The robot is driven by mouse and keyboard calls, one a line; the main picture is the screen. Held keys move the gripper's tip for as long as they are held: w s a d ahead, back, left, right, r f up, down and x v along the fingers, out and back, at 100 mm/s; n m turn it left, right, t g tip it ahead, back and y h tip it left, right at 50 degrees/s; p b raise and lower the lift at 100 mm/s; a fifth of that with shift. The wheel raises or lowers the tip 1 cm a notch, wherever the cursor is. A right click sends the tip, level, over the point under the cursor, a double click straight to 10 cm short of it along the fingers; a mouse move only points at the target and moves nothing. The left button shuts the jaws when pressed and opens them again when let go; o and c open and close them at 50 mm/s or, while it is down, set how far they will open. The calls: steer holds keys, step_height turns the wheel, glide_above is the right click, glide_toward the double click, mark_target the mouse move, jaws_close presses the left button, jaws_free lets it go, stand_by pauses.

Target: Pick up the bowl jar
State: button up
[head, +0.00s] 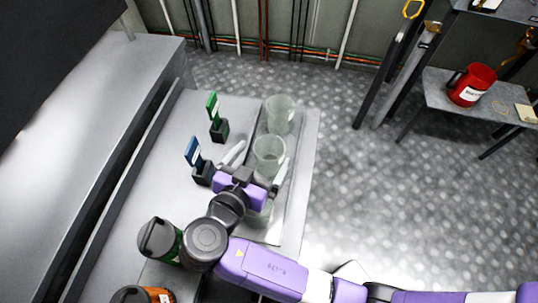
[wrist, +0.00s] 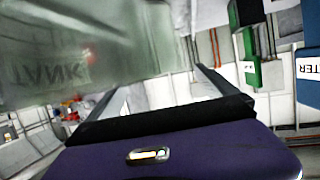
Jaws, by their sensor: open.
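Clear glass jars stand in a row on a shallow tray (head: 273,236) on the grey bench. The far jar (head: 280,110) and the middle jar (head: 269,148) show their round rims. A near glass jar (head: 258,217) is partly hidden by my arm. I cannot tell which is the bowl jar. My gripper (head: 259,158) is open, with its fingers at either side of the middle jar in the head view; contact cannot be told. In the wrist view, a large translucent glass jar (wrist: 80,45) with "TANK" lettering fills the upper left, close to the open fingers (wrist: 160,85).
A green-tagged holder (head: 217,125) and a blue-tagged holder (head: 200,165) stand left of the jars. Dark-lidded canisters (head: 158,240) are at the near left. The floor right of the bench is clear.

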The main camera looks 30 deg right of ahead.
mark_target(275, 139)
steer(key=shift+p+x, duration=0.3)
steer(key=shift+x, duration=1.45)
steer(key=shift+s+f, duration=0.1)
steer(key=shift+f, duration=0.05)
steer(key=c, duration=2.1)
jaws_close()
